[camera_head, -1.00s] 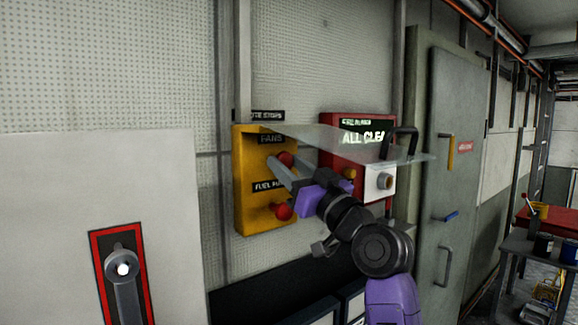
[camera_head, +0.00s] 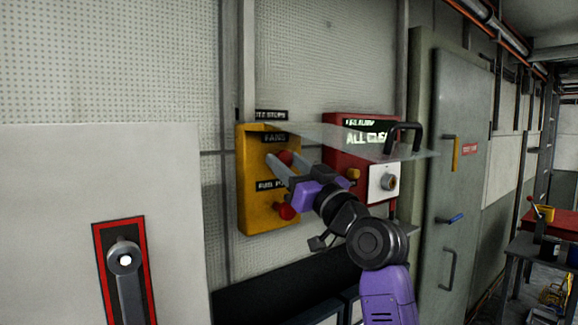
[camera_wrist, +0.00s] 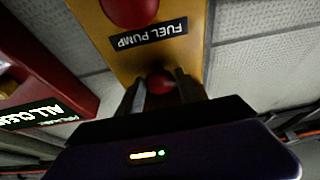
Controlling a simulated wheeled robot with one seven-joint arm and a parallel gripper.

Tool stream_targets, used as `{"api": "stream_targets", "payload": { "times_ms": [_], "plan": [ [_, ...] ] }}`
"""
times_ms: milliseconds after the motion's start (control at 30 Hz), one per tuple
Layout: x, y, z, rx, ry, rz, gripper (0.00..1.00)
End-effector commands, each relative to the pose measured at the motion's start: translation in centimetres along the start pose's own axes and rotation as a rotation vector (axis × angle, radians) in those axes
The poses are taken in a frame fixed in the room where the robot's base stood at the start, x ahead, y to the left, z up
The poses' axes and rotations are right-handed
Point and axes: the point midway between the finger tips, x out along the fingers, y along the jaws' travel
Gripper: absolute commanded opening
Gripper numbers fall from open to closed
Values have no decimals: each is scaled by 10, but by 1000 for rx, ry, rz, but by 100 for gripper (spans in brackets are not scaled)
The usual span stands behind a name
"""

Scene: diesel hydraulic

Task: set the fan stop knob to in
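A yellow box (camera_head: 252,205) on the wall carries two red knobs, one above the other. The upper one, the fan stop knob (camera_head: 285,157), is by the FANS label. The lower fuel pump knob (camera_head: 286,212) is below the FUEL PUMP label. My gripper (camera_head: 272,162) points at the box at the upper knob and partly hides it. In the wrist view, which is upside down, the fan stop knob (camera_wrist: 160,82) sits between my two spread fingers (camera_wrist: 158,90). I cannot tell whether they touch it. The fuel pump knob (camera_wrist: 130,8) is at the top edge there.
A clear panel (camera_head: 345,137) with a black handle (camera_head: 403,140) juts out above my gripper. A red ALL CLEAR box (camera_head: 345,125) is just right of the yellow box. A grey door (camera_head: 450,110) stands further right. A red-framed lever (camera_head: 124,262) is at lower left.

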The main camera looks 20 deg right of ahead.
Motion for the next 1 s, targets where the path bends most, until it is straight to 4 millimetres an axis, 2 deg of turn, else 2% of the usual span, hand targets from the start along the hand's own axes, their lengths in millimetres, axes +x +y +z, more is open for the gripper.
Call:
{"api": "stream_targets", "payload": {
  "times_ms": [33,67,433,800,1000],
  "plan": [
    [0,0,0,0,0,-1,54],
    [0,0,0,0,0,-1,59],
    [-4,0,1,0,0,0,59],
    [-60,1,3,-1,0,1,59],
    [-76,0,1,0,0,0,59]
  ]
}}
